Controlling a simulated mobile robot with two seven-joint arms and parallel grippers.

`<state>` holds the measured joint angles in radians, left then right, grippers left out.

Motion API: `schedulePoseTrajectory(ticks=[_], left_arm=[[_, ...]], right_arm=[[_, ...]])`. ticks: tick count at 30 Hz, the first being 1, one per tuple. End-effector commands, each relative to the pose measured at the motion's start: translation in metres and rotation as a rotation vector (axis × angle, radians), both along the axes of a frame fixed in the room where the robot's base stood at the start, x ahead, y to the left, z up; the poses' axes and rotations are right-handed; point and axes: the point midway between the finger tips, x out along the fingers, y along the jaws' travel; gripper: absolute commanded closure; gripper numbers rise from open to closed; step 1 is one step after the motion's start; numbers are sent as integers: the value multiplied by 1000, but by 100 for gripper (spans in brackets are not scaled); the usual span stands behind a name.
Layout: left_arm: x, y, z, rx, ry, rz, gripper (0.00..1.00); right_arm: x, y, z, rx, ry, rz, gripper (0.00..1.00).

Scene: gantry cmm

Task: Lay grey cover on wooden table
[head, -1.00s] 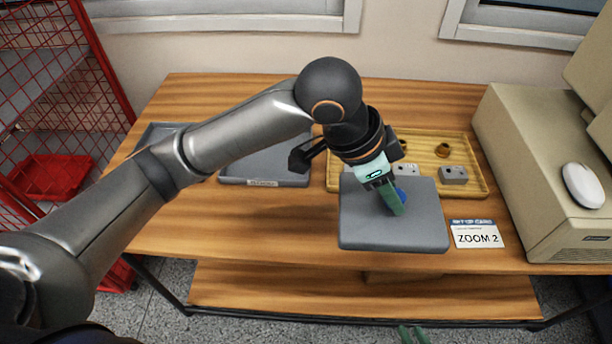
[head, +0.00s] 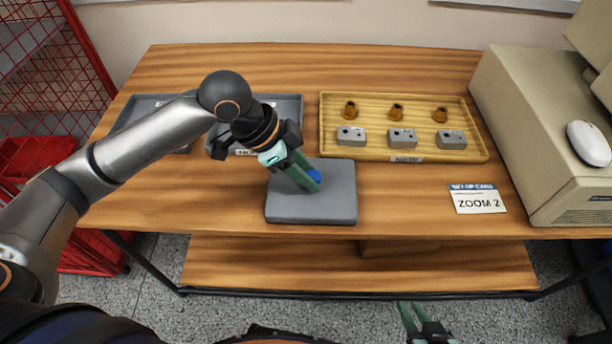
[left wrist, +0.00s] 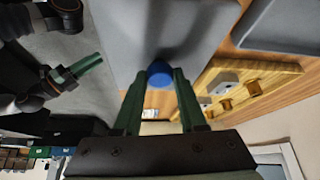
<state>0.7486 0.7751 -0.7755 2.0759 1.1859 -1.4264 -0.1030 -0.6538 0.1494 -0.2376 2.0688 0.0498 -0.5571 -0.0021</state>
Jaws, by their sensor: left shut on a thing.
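The grey cover (head: 312,205) is a flat square plate with a blue knob (head: 314,177) on top. My left gripper (head: 308,178) is shut on the knob; in the left wrist view the blue knob (left wrist: 160,74) sits between the green fingertips and the cover (left wrist: 150,30) spreads behind it. The cover is over the front part of the wooden table (head: 210,205), left of the card. I cannot tell whether its underside touches the wood. My right gripper (head: 408,306) is at the bottom of the head view, in front of the table, empty, its fingers apart.
A wooden tray (head: 474,139) with several grey blocks and brown fittings lies behind and right of the cover. Grey trays (head: 285,104) lie behind left. A card (head: 478,199) and a beige machine (head: 520,150) with a white mouse stand right. Wood between cover and card is clear.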

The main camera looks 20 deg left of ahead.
Motion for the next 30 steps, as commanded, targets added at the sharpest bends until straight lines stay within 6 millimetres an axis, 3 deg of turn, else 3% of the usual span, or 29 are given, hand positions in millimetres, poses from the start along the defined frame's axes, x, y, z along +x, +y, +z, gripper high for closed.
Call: schedulePoseTrajectory(ticks=[1, 12, 13, 15, 20, 30], left_arm=[[0, 0, -8, 0, 0, 1, 100], [0, 0, -9, 1, -1, 2, 100], [1, 0, -9, 1, -1, 2, 56], [0, 0, -9, 1, -1, 2, 48], [0, 0, -9, 1, -1, 2, 30], [0, 1, -4, 1, -2, 1, 29]], right_arm=[[0, -1, -5, -3, 1, -1, 72], [-4, -3, -4, -5, 11, -4, 72], [-4, -3, -4, -5, 11, -4, 72], [-4, -3, -4, -5, 11, -4, 72], [-4, -2, -4, -3, 10, -3, 72], [-4, 0, -4, -1, 10, 0, 72]])
